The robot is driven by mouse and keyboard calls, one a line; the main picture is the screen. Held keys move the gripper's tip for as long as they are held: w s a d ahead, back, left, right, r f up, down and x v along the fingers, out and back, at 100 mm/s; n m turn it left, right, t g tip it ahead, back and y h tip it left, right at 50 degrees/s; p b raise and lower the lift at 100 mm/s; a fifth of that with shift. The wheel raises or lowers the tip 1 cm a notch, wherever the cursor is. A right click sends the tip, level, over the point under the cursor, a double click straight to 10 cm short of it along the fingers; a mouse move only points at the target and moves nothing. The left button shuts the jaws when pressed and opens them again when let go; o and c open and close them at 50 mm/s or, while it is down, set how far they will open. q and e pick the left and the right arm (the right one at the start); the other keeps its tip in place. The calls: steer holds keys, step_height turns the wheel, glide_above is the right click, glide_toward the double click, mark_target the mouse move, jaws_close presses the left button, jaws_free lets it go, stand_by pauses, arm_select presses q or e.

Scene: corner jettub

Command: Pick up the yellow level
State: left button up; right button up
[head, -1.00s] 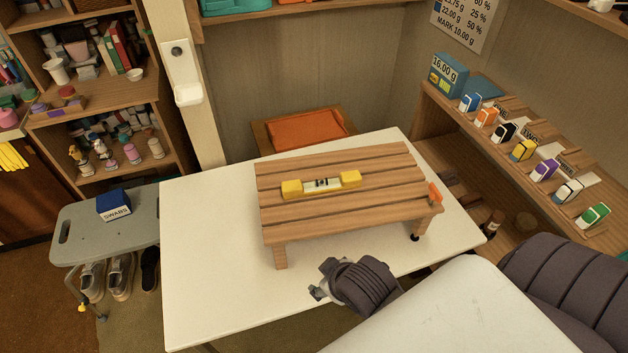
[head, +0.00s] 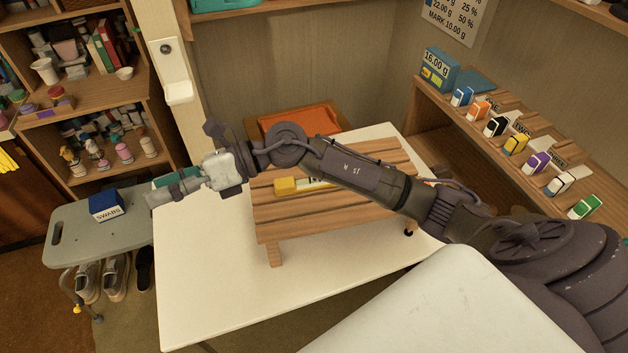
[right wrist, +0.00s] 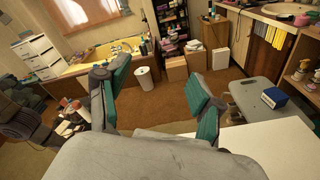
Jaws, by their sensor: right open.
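The yellow level (head: 285,186) lies on the slatted wooden stand (head: 268,218), on the white table (head: 215,300). Its left yellow end and part of its pale middle show in the head view; my right forearm hides the rest. My right gripper (head: 163,190) is left of the level and the stand, near the table's left edge, pointing left. In the right wrist view its two green-padded fingers (right wrist: 155,78) are spread apart with nothing between them. The level is not in the right wrist view. My left gripper is not in view.
A blue swabs box (head: 106,205) stands on a grey stool (head: 65,240) left of the table. An orange tray (head: 310,120) is behind the stand. A shelf at right holds several small coloured boxes (head: 516,142). The table's front left is clear.

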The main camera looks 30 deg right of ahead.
steer(key=w+d+f+n+g+h, duration=0.2)
steer(key=d+f+n+h, duration=0.2)
steer(key=d+f+h, duration=0.3)
steer(key=w+d+g+h, duration=0.15)
steer(key=d+h, duration=0.75)
steer(key=d, duration=1.4)
steer(key=shift+n, duration=0.3)
step_height(320, 180, down, 7)
steer(key=shift+w+d+f+p, duration=0.1)
steer(key=shift+d+p, duration=0.05)
steer(key=shift+p, duration=0.85)
steer(key=shift+d+f+p, duration=0.1)
steer(key=shift+f+p, duration=0.4)
steer(key=shift+f, duration=0.05)
steer(key=f, duration=0.1)
steer(key=f+p, duration=0.1)
steer(key=f, duration=0.1)
steer(key=shift+s+d+f, duration=0.25)
steer(key=shift+s+f, duration=0.05)
steer(key=shift+s, duration=0.1)
steer(key=shift+f, duration=0.4)
steer(key=shift+c, duration=0.4)
